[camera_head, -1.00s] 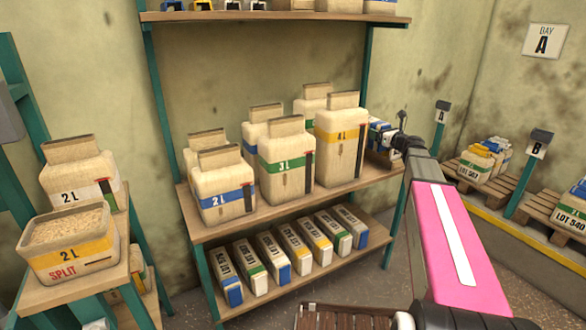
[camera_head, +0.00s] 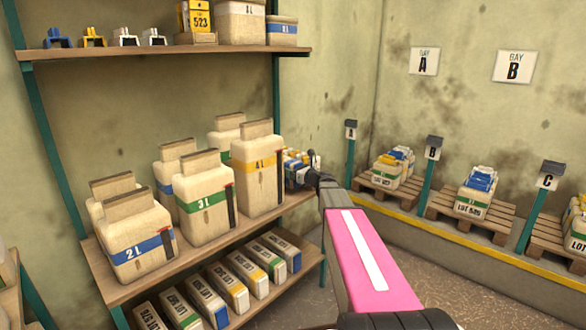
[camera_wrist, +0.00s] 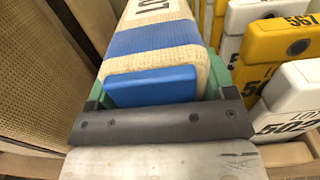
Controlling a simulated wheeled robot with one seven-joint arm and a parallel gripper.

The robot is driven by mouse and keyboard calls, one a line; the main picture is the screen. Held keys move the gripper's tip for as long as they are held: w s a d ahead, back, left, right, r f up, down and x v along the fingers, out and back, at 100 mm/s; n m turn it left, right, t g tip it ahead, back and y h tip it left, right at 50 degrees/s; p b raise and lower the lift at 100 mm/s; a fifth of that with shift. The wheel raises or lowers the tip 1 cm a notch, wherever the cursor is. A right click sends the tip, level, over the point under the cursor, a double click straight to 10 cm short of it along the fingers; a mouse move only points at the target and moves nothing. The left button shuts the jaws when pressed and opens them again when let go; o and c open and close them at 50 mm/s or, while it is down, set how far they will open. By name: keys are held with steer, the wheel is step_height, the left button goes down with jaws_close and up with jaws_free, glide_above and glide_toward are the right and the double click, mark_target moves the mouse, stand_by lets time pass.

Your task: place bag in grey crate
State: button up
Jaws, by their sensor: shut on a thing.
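In the wrist view my gripper (camera_wrist: 158,95) is shut on a bag (camera_wrist: 152,42). The bag is woven and cream, with a blue band, a blue end block and a partly cut-off LOT label. Green jaw parts show on both sides of it. In the head view my gripper (camera_head: 304,172) is small and partly hidden at the far end of my arm, by the right end of the middle shelf. The bag cannot be told apart there. I cannot make out a grey crate in either view.
Large cream containers (camera_head: 203,205) fill the middle shelf (camera_head: 215,250); several lot packs (camera_head: 230,287) lie below. Yellow and white packs (camera_wrist: 290,40) stand close right of the bag. Pallets (camera_head: 475,215) with stacked bags stand at right by posts A, B and C. Floor between is clear.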

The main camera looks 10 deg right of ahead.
steer(key=shift+f, duration=1.4)
steer(key=o, duration=1.8)
